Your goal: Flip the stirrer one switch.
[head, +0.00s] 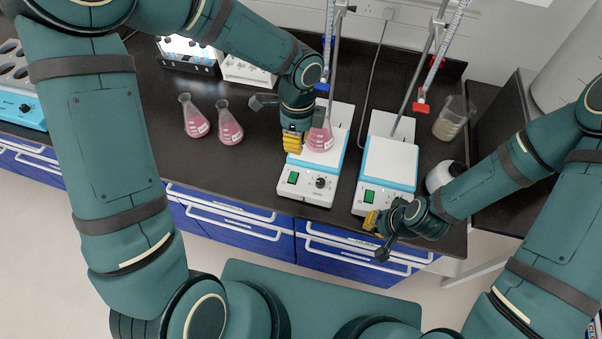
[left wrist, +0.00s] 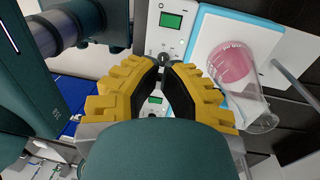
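Two white stirrers stand side by side near the bench's front edge. The left stirrer (head: 305,186) has a green switch (head: 293,178) and a dark knob (head: 320,183) on its front panel. A flask of pink liquid (head: 320,138) stands on its plate. The right stirrer (head: 389,168) has a green switch (head: 369,196) and an empty plate. No label tells which is stirrer one. My left gripper (head: 292,143) is over the left stirrer, beside the flask. The left wrist view shows a gap between its fingertips (left wrist: 167,63) and a green switch (left wrist: 171,20) beyond. My right gripper (head: 372,221) is by the right stirrer's front; its opening is unclear.
Two flasks of pink liquid (head: 195,118) (head: 229,124) stand left on the black bench. Metal stands with clamps (head: 420,106) rise behind the stirrers. A beaker (head: 452,117) and a white round vessel (head: 440,175) stand right. Bare bench lies left of the stirrers.

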